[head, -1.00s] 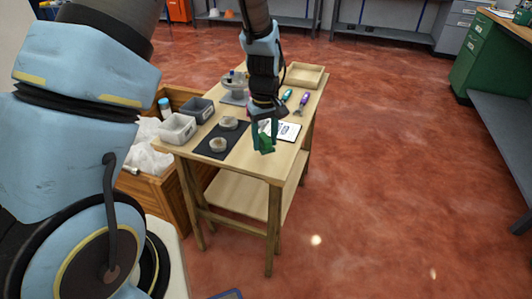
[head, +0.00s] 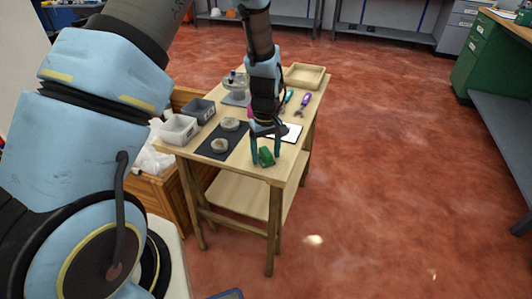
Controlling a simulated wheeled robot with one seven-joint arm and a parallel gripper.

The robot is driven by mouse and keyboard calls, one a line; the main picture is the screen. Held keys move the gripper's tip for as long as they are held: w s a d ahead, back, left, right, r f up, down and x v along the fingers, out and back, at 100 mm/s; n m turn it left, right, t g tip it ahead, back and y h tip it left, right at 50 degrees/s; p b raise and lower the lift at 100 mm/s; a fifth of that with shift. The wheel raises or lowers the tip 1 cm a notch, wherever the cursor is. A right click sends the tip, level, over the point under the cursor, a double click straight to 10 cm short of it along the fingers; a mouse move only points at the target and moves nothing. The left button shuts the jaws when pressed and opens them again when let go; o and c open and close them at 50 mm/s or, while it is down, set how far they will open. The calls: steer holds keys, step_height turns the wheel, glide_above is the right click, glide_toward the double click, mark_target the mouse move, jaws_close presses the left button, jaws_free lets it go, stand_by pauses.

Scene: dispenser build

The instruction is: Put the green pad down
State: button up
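The green pad (head: 266,157) lies on the wooden table (head: 285,168) near its front edge, to the right of the dark mat. My gripper (head: 266,160) points down over it, with one finger to each side of the pad. The fingers stand apart, with a gap visible between them and the pad, so the gripper looks open. Whether the pad lies fully flat is too small to tell.
A dark mat (head: 211,154) with two round pale parts lies left of the pad. Grey bins (head: 179,131) stand at the left edge. A white sheet (head: 292,133), a purple-handled tool (head: 304,102) and a wooden tray (head: 319,77) are behind.

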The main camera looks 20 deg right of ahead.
mark_target(266, 151)
steer(key=shift+o, duration=0.4)
steer(key=shift+r, duration=0.15)
step_height(266, 151, up, 12)
steer(key=b, duration=0.2)
steer(key=s+a+r, duration=0.2)
steer(key=a, duration=1.3)
steer(key=s+a+r+m+t, duration=0.1)
steer(key=a+r, duration=0.1)
steer(key=a, duration=1.3)
steer(key=shift+s+r+m+t, duration=0.3)
steer(key=shift+s+r, duration=0.1)
steer(key=shift+o, duration=0.2)
steer(key=shift+a, duration=0.1)
